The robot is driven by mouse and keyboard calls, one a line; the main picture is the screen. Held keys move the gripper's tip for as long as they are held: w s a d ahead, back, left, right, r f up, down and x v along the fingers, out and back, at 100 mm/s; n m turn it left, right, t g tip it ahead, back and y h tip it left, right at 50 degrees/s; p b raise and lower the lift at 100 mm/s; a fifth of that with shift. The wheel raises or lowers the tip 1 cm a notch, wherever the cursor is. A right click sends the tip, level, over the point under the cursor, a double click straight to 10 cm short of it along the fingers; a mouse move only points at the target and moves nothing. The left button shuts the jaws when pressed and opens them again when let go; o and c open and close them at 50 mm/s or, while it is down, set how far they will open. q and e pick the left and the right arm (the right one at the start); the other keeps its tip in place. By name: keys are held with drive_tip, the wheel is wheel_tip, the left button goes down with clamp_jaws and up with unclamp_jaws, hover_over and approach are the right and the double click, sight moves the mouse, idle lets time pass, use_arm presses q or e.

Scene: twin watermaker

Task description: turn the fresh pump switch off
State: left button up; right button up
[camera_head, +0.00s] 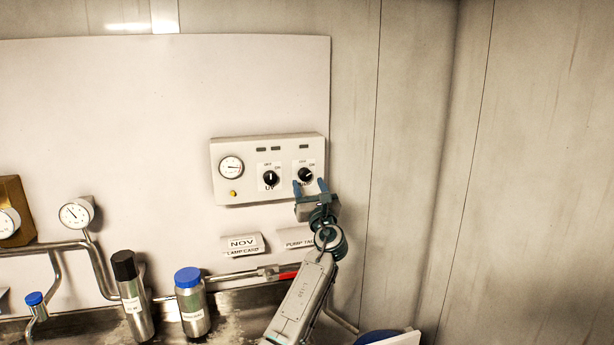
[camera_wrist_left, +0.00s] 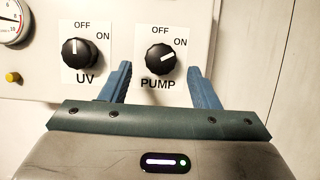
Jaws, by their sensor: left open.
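The PUMP knob (camera_head: 305,174) is a black rotary switch at the right of the white control box (camera_head: 222,191). In the left wrist view the PUMP knob (camera_wrist_left: 161,59) has its white mark pointing up and right, toward ON. My left gripper (camera_head: 309,185) is open, its blue fingers just below the knob in the head view. In the left wrist view the left gripper (camera_wrist_left: 159,68) has one finger on each side of the knob, with gaps showing. I cannot tell how far the tips are from the panel. My right gripper is out of view.
The UV knob (camera_head: 271,178) is close left of the PUMP knob, its mark pointing up toward OFF. A gauge (camera_head: 231,167) and a yellow button (camera_head: 233,193) are farther left. Below are a NOV card (camera_head: 243,243), pipes, a red-handled valve (camera_head: 287,274) and a blue-capped bottle (camera_head: 191,304).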

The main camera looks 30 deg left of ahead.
sight(305, 175)
use_arm(q)
drive_tip(key=shift+w+a+r, duration=0.4)
drive_tip(key=shift+w+a, duration=0.05)
drive_tip(key=shift+w+a+r, duration=0.15)
drive_tip(key=shift+w+a, duration=0.15)
drive_tip(key=shift+a, duration=0.05)
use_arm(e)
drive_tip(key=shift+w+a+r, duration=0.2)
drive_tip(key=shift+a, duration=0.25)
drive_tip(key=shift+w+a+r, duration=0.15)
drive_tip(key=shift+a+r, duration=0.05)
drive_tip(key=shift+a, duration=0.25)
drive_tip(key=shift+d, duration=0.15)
